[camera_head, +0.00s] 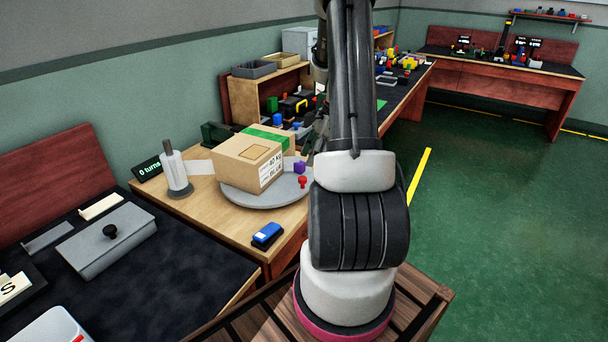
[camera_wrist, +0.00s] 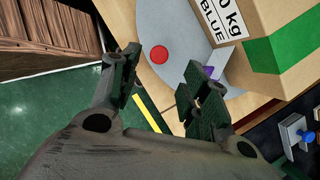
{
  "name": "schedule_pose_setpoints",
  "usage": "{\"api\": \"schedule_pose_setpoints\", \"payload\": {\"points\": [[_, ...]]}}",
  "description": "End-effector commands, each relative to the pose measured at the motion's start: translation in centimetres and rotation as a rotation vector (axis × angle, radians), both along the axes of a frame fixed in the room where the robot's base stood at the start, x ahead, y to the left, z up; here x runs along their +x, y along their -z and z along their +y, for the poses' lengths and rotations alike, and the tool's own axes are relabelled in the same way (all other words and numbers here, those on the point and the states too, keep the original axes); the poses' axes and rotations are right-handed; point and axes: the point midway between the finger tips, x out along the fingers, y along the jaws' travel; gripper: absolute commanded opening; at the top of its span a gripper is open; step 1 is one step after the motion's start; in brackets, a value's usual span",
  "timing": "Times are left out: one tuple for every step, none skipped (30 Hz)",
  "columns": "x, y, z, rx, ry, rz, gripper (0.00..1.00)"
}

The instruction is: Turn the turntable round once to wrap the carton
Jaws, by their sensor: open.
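A brown carton (camera_head: 241,164) with green tape and a white label stands on the round grey turntable (camera_head: 245,198). A red knob (camera_head: 303,181) rises near the turntable's right rim, beside a purple block (camera_head: 299,167). A film roll (camera_head: 175,174) stands left of the carton, with a pale strip of film (camera_head: 201,168) reaching towards it. A small display (camera_head: 149,169) reads "0 turns". In the wrist view my gripper (camera_wrist: 160,82) is open and empty; the red knob (camera_wrist: 159,54) shows between and beyond its fingertips, apart from them.
A blue-and-black device (camera_head: 267,235) lies at the wooden table's front edge. A grey lidded box (camera_head: 108,240) sits on the dark bench to the left. Shelves with coloured parts (camera_head: 268,85) stand behind. The green floor (camera_head: 470,230) at right is clear.

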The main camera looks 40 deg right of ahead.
Motion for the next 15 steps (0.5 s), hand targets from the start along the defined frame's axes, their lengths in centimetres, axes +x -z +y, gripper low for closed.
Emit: {"api": "schedule_pose_setpoints", "payload": {"points": [[0.0, 0.5, 0.2, 0.003, 0.003, 0.003, 0.46], [0.1, 0.8, 0.4, 0.003, 0.003, 0.005, 0.46], [0.2, 1.4, 0.6, 0.003, 0.003, 0.005, 0.46], [0.2, 1.8, 0.7, 0.003, 0.003, 0.005, 0.46], [0.3, 2.3, 1.0, 0.004, 0.002, 0.006, 0.46], [0.5, 3.0, 1.2, 0.003, 0.001, 0.005, 0.46], [0.6, 3.5, 1.4, 0.003, 0.0, 0.004, 0.46], [0.6, 4.0, 1.6, 0.004, 0.0, 0.006, 0.46], [0.7, 4.5, 1.8, 0.002, 0.002, 0.005, 0.46], [0.8, 5.0, 1.9, 0.002, 0.001, 0.004, 0.46], [0.9, 5.4, 2.1, 0.003, 0.0, 0.004, 0.46], [1.0, 5.8, 2.2, 0.002, 0.0, 0.004, 0.46], [1.0, 6.1, 2.3, 0.002, 0.002, 0.004, 0.46], [1.1, 6.3, 2.4, 0.002, 0.002, 0.004, 0.46], [1.1, 6.6, 2.5, 0.002, 0.002, 0.004, 0.46]]}}
